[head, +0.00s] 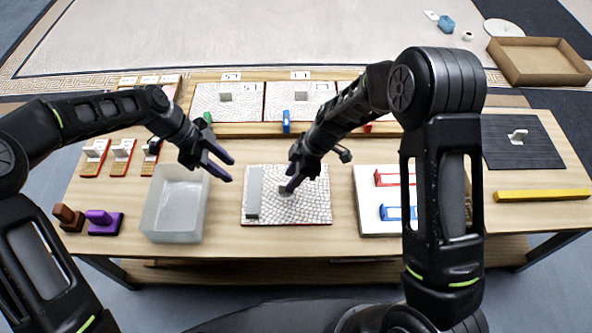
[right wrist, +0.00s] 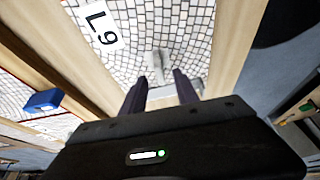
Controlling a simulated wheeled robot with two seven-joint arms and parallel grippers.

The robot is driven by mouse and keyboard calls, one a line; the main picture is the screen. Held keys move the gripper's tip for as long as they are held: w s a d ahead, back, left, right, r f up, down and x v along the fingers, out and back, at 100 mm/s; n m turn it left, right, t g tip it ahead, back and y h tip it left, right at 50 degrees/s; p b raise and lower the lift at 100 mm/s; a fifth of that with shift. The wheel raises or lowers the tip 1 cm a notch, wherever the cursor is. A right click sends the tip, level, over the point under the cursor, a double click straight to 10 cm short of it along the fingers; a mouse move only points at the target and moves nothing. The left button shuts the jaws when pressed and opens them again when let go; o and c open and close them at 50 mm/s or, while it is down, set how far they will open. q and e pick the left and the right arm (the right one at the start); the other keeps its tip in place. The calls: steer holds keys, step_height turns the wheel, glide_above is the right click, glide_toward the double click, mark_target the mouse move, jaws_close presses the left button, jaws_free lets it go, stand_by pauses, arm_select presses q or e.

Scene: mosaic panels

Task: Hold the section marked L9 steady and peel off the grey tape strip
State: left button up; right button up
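The mosaic section (head: 308,211) lies in the middle of the table. The right wrist view shows its L9 label (right wrist: 101,23) on the tiles; my right arm covers that area in the head view. The grey tape strip (head: 253,192) lies along the section's left side. A small grey handle (right wrist: 156,66) stands on the tiles. My right gripper (head: 291,184) is over the section; its fingers are apart beside the handle, and contact is unclear. My left gripper (head: 230,169) is open and empty, left of the section, above the right edge of the translucent bin (head: 176,228).
A rack (head: 245,129) of mosaic sections with coloured clips stands behind. A white board (head: 368,227) with red and blue handles lies at right. Beyond are a dark panel (head: 535,148) and yellow bar (head: 543,195). Brown and purple (head: 105,222) tools sit at left.

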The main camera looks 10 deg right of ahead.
steer(key=shift+x, duration=2.2)
jaws_close()
